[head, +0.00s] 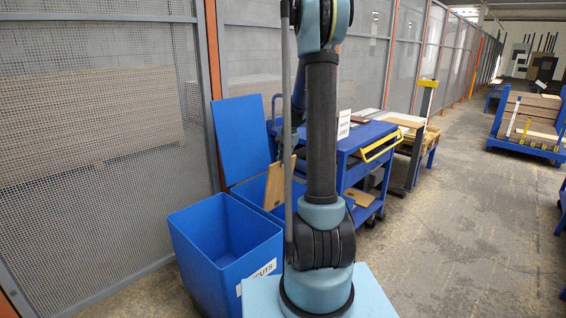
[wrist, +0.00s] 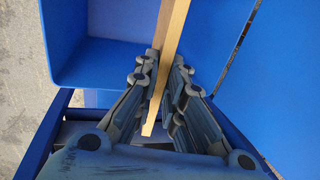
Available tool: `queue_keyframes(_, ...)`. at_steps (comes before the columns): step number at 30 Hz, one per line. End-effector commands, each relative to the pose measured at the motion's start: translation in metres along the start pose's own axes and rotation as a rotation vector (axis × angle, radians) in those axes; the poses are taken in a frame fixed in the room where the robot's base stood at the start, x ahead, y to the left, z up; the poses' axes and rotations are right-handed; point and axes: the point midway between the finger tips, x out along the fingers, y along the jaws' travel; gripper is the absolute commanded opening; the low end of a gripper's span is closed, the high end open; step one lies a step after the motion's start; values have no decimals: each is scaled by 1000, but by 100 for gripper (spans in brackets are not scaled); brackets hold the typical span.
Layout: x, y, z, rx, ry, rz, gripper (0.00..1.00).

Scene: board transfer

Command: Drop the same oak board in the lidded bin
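The oak board (head: 274,186), light tan and tilted, shows at the mouth of the lidded bin (head: 251,190) in the head view. That bin is blue, and its lid (head: 240,136) stands raised at the back. In the wrist view my gripper (wrist: 163,62) is shut on the oak board (wrist: 172,38), seen nearly edge-on between the fingers. Blue bin walls (wrist: 95,75) lie beyond the board at left, and a broad blue panel fills the right. In the head view my arm hides most of the gripper and part of the bin.
An open blue bin (head: 190,225) with a partly hidden label stands in front of the lidded one. A blue cart (head: 345,178) with a yellow handle is at right, with another board (head: 359,197) low on it. Mesh fence (head: 95,150) runs behind.

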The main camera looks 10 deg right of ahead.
Motion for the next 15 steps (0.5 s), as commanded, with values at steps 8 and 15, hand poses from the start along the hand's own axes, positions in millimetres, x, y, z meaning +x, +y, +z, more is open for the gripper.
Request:
queue_keyframes(8, 0, 0, 0, 0, 0, 0, 33)
queue_keyframes(15, -3, 0, 0, 0, 0, 0, 33)
